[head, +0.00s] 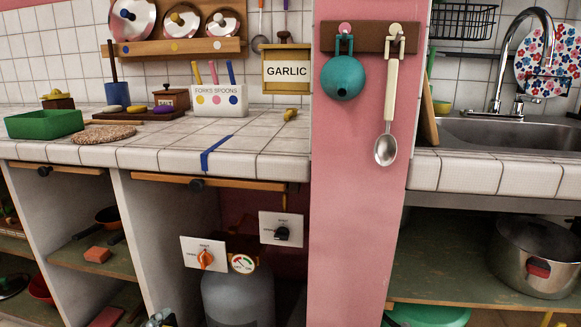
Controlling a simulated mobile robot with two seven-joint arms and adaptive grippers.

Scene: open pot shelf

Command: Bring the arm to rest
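Neither of my grippers can be made out in the head view. A small grey-blue shape (159,319) is cut off by the bottom edge, left of the gas cylinder, and I cannot tell what it is. A steel pot (538,262) with a red handle grip stands on the open green shelf (430,270) under the sink at the right. Nothing is seen touching the pot.
A white-tiled counter (245,135) bears a green tray (44,124), a woven mat (104,134) and a cutlery holder (218,100). Below stands a grey gas cylinder (238,295). A pink pillar (350,220) bears a hanging spoon (387,110). The counter's middle is mostly clear.

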